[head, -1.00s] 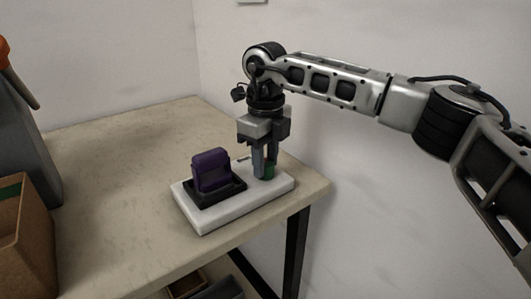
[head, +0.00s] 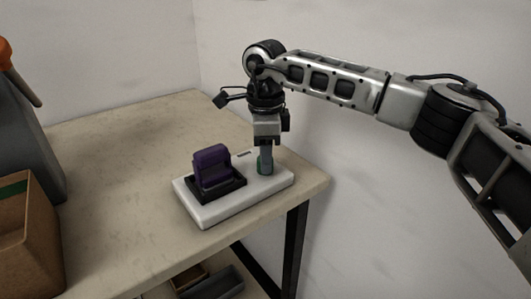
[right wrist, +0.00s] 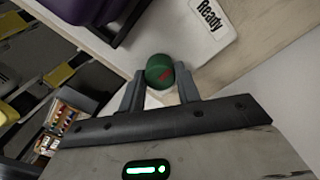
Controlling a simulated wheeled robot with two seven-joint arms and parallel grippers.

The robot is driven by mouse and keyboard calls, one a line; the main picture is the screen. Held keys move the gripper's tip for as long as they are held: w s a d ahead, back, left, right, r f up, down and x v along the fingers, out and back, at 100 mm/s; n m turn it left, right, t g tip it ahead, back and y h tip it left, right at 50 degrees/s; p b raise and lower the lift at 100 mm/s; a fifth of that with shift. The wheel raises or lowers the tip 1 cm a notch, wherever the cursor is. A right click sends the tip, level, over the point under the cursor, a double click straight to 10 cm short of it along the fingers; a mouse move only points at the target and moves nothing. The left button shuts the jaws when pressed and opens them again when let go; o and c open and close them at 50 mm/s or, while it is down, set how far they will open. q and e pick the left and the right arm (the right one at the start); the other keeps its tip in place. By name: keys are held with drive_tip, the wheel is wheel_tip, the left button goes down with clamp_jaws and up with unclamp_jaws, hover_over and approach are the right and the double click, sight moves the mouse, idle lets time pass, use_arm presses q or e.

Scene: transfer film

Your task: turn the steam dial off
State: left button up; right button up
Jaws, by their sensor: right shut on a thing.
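In the right wrist view the gripper's fingers (right wrist: 160,90) are shut on the knob, one on each side. In the head view the fingers mostly hide the knob. A purple device (head: 211,166) in a black holder stands on the same base, left of the knob. My left gripper is not in view.
The word "Ready" (right wrist: 209,15) is printed on the base near the knob. A cardboard box (head: 28,235) and a grey bottle with an orange top (head: 25,130) stand at the left. The middle of the table (head: 120,165) is clear. Bins lie on a shelf below.

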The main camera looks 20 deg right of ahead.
idle(0.5)
drive_tip(key=o, duration=1)
drive_tip(key=shift+c, duration=0.2)
drive_tip(key=shift+r, duration=0.15)
wheel_tip(320, 180, up, 16)
